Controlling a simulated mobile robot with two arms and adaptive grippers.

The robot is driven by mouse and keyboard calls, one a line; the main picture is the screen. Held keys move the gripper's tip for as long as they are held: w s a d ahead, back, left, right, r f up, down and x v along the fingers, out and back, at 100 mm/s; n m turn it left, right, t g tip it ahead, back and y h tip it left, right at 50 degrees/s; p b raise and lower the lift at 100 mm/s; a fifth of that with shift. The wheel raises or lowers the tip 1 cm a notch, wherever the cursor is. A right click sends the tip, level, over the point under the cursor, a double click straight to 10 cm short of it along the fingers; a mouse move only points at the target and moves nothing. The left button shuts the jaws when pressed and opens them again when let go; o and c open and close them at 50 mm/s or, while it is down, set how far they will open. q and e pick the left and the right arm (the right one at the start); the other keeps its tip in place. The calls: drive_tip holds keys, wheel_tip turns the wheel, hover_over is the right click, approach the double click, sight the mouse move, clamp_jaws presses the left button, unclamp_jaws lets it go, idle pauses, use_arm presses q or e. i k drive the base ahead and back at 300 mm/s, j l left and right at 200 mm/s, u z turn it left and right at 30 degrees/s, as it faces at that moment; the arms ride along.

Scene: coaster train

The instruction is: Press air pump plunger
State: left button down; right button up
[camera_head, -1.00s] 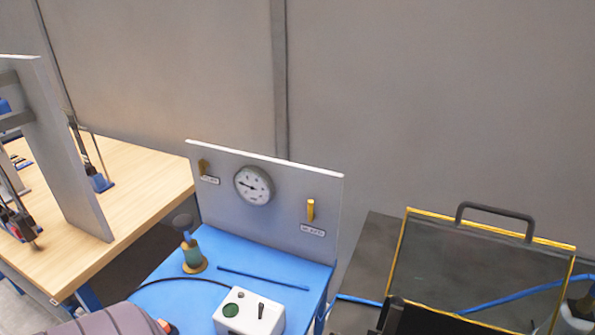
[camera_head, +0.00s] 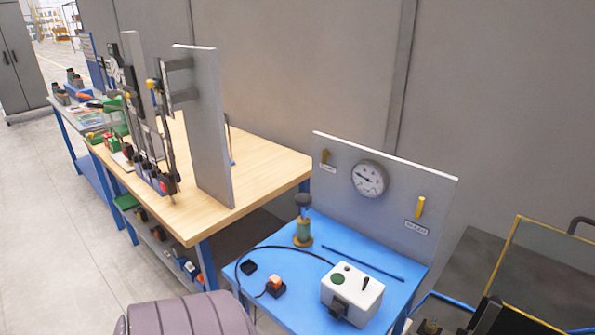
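The air pump (camera_head: 303,232) stands upright at the back left of the blue table (camera_head: 300,264). It has a dark round knob (camera_head: 303,200) on top of its plunger, a greenish body and a brass-coloured base. The plunger looks raised. Neither of my grippers can be made out in this view, and nothing touches the pump.
A grey panel with a round gauge (camera_head: 369,179) and yellow levers stands behind the pump. A white control box (camera_head: 352,291) and a small orange-topped switch (camera_head: 275,285) are in front. A wooden bench (camera_head: 265,165) with an upright grey plate (camera_head: 212,125) is left. A yellow-framed guard (camera_head: 545,265) is right.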

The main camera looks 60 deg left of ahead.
sight(303, 200)
drive_tip(key=u, duration=1.55)
